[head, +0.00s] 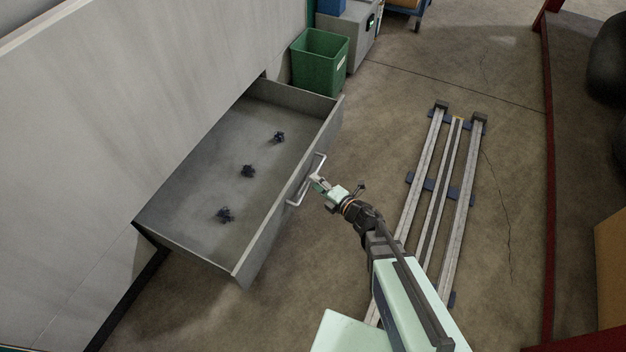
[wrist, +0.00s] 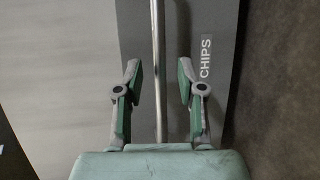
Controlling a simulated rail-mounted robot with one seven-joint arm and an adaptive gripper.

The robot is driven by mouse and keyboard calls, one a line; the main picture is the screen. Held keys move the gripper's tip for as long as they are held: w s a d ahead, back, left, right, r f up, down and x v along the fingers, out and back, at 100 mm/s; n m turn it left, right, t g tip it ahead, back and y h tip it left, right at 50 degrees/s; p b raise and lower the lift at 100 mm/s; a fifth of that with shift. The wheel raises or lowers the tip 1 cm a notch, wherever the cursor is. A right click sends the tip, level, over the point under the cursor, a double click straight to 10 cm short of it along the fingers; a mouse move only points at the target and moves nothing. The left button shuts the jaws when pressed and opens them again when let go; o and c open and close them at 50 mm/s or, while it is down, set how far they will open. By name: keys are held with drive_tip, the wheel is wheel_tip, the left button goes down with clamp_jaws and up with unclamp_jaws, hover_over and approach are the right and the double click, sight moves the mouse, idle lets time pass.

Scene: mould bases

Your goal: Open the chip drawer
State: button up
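The chip drawer (head: 262,243) is a grey drawer that stands pulled well out of the large grey cabinet in the head view. Its front carries a metal bar handle (head: 304,194). In the wrist view the handle (wrist: 158,45) runs upright between my fingers, and a CHIPS label (wrist: 206,58) shows on the drawer front to its right. My gripper (head: 317,182) is at the middle of the handle. In the wrist view my gripper (wrist: 159,78) is open, with a gap between the bar and each finger. Several small dark chip clumps (head: 248,171) lie on the drawer floor.
The grey cabinet (head: 120,90) fills the left. A green bin (head: 320,65) stands just behind the drawer's far end. Metal rails (head: 430,190) lie on the floor to the right. Bare floor lies between the drawer front and the rails.

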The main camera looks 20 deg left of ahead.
drive_tip(key=v, duration=0.9)
